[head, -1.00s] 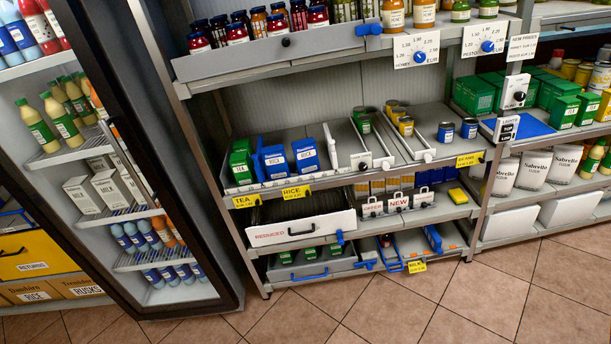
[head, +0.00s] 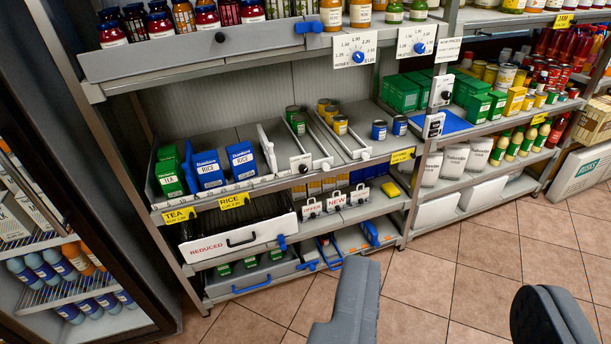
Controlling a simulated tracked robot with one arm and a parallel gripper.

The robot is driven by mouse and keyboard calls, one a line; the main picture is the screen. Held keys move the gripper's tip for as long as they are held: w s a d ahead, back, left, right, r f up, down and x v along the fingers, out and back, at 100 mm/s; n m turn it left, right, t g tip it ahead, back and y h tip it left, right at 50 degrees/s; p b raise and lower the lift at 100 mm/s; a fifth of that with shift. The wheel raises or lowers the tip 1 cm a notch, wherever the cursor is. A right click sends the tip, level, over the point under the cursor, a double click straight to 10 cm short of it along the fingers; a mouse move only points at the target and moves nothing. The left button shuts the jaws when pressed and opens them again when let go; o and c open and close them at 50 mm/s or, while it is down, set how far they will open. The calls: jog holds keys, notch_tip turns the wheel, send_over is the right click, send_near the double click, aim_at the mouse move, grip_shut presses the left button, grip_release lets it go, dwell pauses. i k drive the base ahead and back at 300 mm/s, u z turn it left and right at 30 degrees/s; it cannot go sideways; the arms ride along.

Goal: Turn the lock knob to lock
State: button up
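No knob is readably marked as a lock. A round black knob (head: 220,37) sits on the grey front of the upper shelf drawer. Two white price plates carry blue dials, one at left (head: 358,57) and one at right (head: 419,48). My gripper (head: 447,282) shows its two grey fingers wide apart at the bottom right, empty, in front of the floor and away from all knobs.
A fridge cabinet (head: 75,190) with a dark frame stands at left. The shelves hold tea and rice boxes, cans and jars. A white REDUCED drawer (head: 238,237) with a black handle and blue latch is low down. The tiled floor (head: 480,270) is clear at right.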

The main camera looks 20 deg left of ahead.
aim_at(303, 169)
jog(key=u, duration=0.1)
jog(key=i, duration=1)
jog(key=z, duration=0.1)
